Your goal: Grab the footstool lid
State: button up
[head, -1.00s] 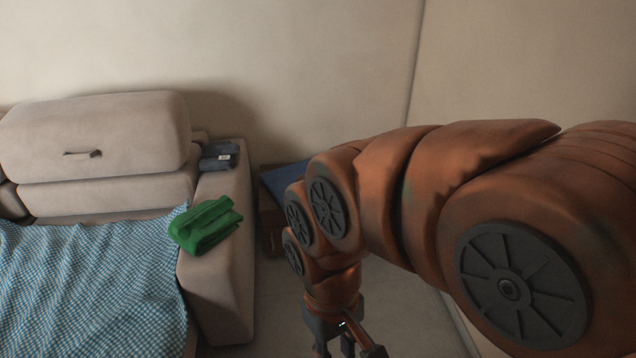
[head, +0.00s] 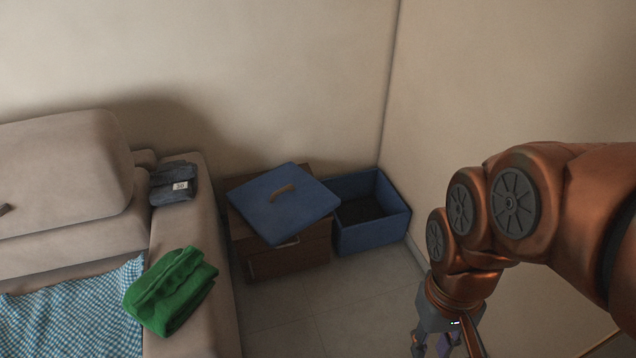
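The footstool lid (head: 262,218) is a flat blue square with a brown curved handle (head: 283,192) on top. It lies askew on a dark brown wooden cabinet (head: 262,262) between the sofa and the corner. The open blue footstool box (head: 373,243) stands to its right, with a dark inside. My gripper (head: 432,350) hangs low at the lower right, to the right of the lid and apart from it. Its fingers are partly cut off by the bottom edge of the picture, so its opening is not clear.
A beige sofa (head: 215,250) fills the left side. A folded green cloth (head: 171,290) and folded dark jeans (head: 174,184) lie on its armrest. A blue checked blanket (head: 75,315) covers the seat. Walls meet behind the box. The tiled floor (head: 340,310) in front is clear.

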aim_at(284, 201)
jog(key=i, duration=0.75)
jog(key=u, duration=1.05)
jog(key=i, duration=0.6)
jog(key=u, duration=0.65)
